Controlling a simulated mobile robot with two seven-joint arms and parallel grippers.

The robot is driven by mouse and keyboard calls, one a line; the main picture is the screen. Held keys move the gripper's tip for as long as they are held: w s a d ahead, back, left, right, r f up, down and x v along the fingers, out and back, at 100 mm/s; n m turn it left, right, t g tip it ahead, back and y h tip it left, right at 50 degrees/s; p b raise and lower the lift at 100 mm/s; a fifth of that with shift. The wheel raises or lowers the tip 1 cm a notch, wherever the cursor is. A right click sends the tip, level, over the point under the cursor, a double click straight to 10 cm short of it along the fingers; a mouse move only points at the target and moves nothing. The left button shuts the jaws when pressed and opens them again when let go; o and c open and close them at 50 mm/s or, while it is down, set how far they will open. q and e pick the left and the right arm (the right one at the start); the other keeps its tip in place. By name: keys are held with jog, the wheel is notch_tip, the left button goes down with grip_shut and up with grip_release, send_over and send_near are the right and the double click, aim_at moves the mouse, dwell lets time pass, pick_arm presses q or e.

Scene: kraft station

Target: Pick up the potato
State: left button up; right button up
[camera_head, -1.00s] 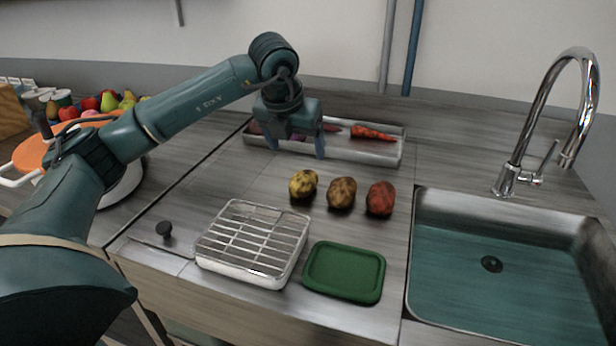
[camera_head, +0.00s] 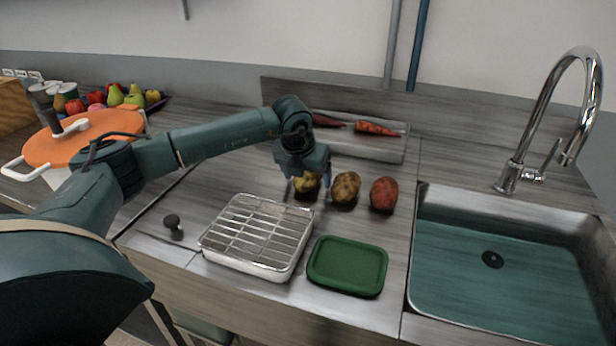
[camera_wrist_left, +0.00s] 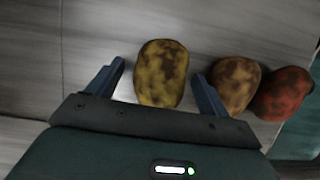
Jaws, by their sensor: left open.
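Three potatoes lie in a row on the counter: a yellow one (camera_head: 306,183), a brown one (camera_head: 346,187) and a red one (camera_head: 384,193). My left gripper (camera_head: 307,188) is open over the yellow potato and partly hides it in the head view. In the left wrist view the yellow potato (camera_wrist_left: 162,74) sits between the two open fingers (camera_wrist_left: 158,85), with a gap on the left and the right finger close to it. The brown potato (camera_wrist_left: 236,84) lies just right of the right finger, with the red potato (camera_wrist_left: 284,93) beyond it. My right gripper does not show.
A wire rack on a tray (camera_head: 258,236) and a green board (camera_head: 347,265) lie in front of the potatoes. A metal tray (camera_head: 385,151) with carrots stands behind. The sink (camera_head: 490,260) is at right; an orange-lidded pot (camera_head: 85,138) is at left.

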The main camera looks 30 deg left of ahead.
pick_arm(q)
jog(key=c, duration=1.1)
jog(key=shift+r, duration=0.1)
jog(key=shift+c, duration=0.2)
